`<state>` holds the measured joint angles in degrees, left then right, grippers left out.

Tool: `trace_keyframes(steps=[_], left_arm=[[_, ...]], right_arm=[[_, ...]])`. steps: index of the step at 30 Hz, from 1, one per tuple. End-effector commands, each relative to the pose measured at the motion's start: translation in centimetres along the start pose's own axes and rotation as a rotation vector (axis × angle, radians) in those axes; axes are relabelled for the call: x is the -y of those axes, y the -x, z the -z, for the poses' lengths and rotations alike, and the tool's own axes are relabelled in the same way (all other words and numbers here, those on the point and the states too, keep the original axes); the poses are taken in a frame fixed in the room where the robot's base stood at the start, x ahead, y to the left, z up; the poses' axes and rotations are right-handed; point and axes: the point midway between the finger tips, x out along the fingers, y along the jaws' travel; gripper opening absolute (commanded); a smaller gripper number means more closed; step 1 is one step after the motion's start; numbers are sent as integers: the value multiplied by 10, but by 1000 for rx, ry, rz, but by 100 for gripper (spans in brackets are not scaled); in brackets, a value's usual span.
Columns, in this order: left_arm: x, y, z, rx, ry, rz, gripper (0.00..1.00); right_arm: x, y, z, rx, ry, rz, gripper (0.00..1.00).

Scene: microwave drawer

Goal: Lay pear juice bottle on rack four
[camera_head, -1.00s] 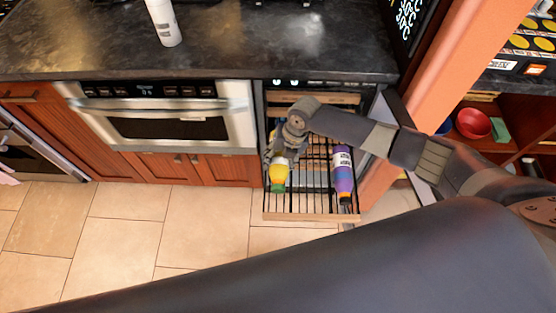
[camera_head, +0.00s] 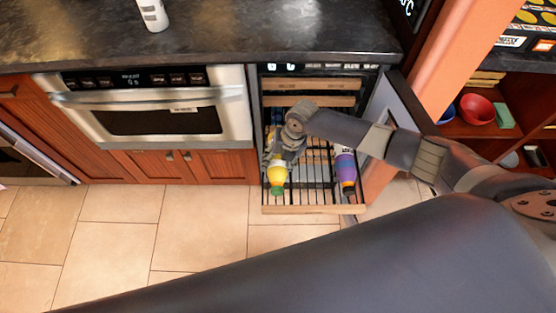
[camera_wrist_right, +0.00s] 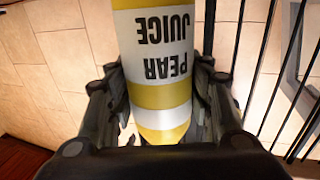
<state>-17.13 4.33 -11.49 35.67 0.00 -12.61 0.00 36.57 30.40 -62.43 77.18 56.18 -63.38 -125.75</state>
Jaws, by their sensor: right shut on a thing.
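The pear juice bottle (camera_head: 277,174) is yellow with a green cap, and its white "PEAR JUICE" label shows in the right wrist view (camera_wrist_right: 158,60). My right gripper (camera_head: 272,155) is shut on the bottle, with a finger on each side of it in the right wrist view (camera_wrist_right: 155,105). The bottle is at the left side of the pulled-out wire rack (camera_head: 318,208), cap toward the front edge. I cannot tell whether it touches the wires. My left gripper is not in view.
A purple bottle (camera_head: 345,170) lies on the right side of the same rack. Another wooden-fronted rack (camera_head: 308,100) is above, inside the cooler. The open cooler door (camera_head: 380,120) stands to the right. A white bottle (camera_head: 152,14) is on the dark counter (camera_head: 215,35).

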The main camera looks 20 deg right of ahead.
Motion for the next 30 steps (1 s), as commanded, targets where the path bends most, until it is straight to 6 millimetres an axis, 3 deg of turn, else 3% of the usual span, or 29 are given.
trace_keyframes(steps=[5, 6, 8, 22, 30], left_arm=[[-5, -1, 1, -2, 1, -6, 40], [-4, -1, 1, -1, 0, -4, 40], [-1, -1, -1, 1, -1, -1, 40], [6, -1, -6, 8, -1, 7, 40], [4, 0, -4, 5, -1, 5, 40]], right_arm=[[6, -7, 7, -13, -1, 12, 9], [6, -7, 7, -14, -1, 12, 56], [6, -7, 7, -14, -1, 12, 70], [6, 1, 4, -10, -2, 12, 71], [4, 52, 3, -7, 1, 10, 71]])
